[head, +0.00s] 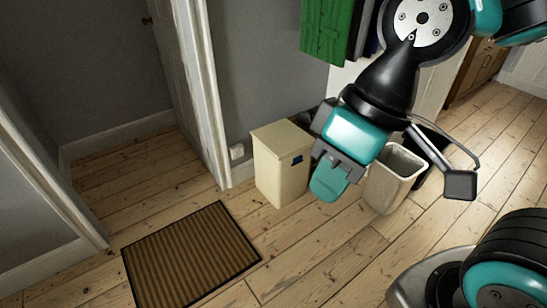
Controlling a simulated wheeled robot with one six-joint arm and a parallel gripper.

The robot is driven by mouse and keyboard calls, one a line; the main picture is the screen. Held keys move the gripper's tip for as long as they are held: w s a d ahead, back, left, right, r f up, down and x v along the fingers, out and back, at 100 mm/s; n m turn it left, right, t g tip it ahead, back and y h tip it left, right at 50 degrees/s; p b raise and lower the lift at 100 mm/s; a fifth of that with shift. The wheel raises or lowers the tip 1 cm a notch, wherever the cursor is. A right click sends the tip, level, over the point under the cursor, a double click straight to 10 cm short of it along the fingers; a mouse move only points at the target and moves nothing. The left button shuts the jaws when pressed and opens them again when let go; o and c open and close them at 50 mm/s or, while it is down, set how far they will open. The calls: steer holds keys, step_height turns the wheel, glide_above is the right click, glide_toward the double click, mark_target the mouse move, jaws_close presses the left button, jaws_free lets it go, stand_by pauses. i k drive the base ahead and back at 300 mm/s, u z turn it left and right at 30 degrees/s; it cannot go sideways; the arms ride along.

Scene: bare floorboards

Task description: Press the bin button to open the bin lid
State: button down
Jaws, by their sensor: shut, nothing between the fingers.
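A cream bin (272,172) with a flat lid (278,139) stands on the floor near the wall, right of the door frame. Its lid is down. A small dark blue patch (297,160), which looks like the button, shows high on its right-hand face. My gripper (329,184) is shut and empty, pointing down just right of the bin in the picture. The gripper covers the view close to the bin's right edge. I cannot tell how far it is from the bin in depth.
An open-topped beige bin (391,186) stands right of my gripper, with a black container partly hidden behind it. A striped brown doormat (190,258) lies at front left. The floorboards at front centre are clear.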

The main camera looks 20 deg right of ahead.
mark_target(296, 159)
steer(key=u, duration=0.05)
steer(key=i, duration=0.8)
steer(key=z, duration=0.6)
steer(key=i, duration=0.85)
steer(key=z, duration=0.6)
